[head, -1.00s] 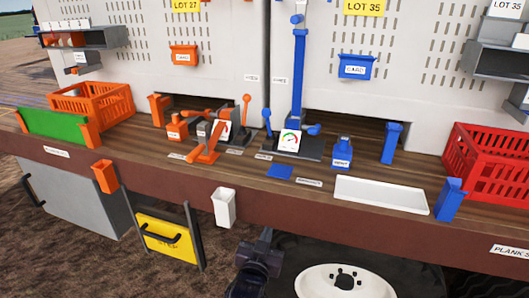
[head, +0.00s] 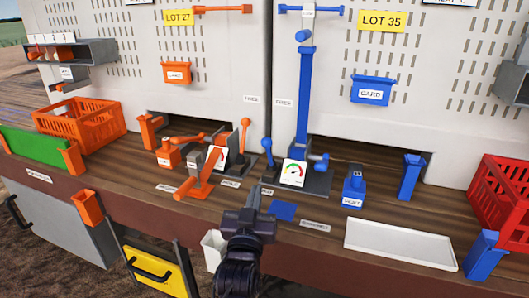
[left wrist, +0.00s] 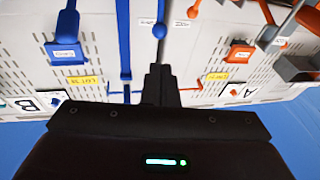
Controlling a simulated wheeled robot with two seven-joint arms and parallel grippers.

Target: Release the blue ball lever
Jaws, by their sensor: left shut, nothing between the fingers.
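The blue ball lever (head: 267,147) stands upright at the left side of the grey base of the blue station, its ball at the top. Beside it is a white gauge card (head: 293,172) with a coloured dial. The lever's blue ball shows in the left wrist view (left wrist: 160,31), which is upside down. My left gripper (head: 254,192) is shut and empty at the front of the bench, below and in front of the lever in the picture and apart from it. Its closed fingers show in the left wrist view (left wrist: 158,70). My right gripper is not in view.
An orange ball lever (head: 245,135) stands close to the left of the blue one. A tall blue post (head: 304,100) rises behind the gauge. A blue pad (head: 284,211), a blue box (head: 353,185) and a white tray (head: 400,248) lie to the right.

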